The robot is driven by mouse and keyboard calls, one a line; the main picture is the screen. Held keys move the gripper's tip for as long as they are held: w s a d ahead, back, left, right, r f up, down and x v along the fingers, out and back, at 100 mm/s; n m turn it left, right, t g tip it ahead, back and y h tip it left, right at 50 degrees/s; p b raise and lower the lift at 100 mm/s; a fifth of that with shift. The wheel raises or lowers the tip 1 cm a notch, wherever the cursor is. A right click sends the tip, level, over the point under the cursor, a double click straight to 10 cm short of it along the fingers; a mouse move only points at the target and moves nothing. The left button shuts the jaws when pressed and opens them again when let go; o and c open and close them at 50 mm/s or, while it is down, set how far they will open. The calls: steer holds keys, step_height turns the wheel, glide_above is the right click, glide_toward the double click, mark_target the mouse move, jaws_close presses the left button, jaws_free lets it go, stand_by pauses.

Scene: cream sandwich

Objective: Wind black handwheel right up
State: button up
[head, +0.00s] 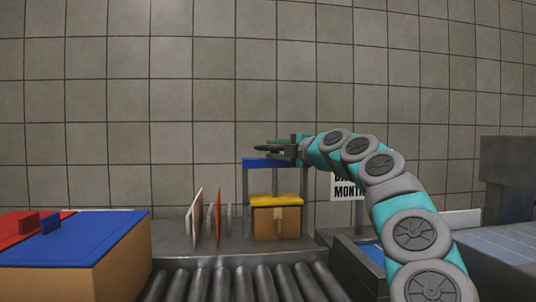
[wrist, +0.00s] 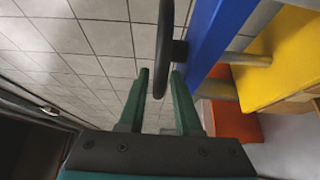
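The black handwheel (head: 266,149) sits above the blue crossbar (head: 262,163) of a small screw press in the head view. In the wrist view the handwheel (wrist: 165,35) shows edge-on, with its short hub and grey screw beside it. A yellow press plate (head: 276,200) rests on or just over a brown box (head: 290,223), well below the crossbar. My gripper (head: 286,147) is at the handwheel from the right. In the wrist view my gripper (wrist: 160,74) has its two green fingers apart, with the wheel's near rim between them. Contact cannot be told.
A roller conveyor (head: 235,283) runs in front of the press. Thin upright red and white panels (head: 218,218) stand left of it. A large box with a blue lid (head: 90,240) is at the left. A sign (head: 348,187) is behind my arm.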

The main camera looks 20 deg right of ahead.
steer(key=shift+b+v, duration=0.35)
steer(key=shift+v, duration=1.4)
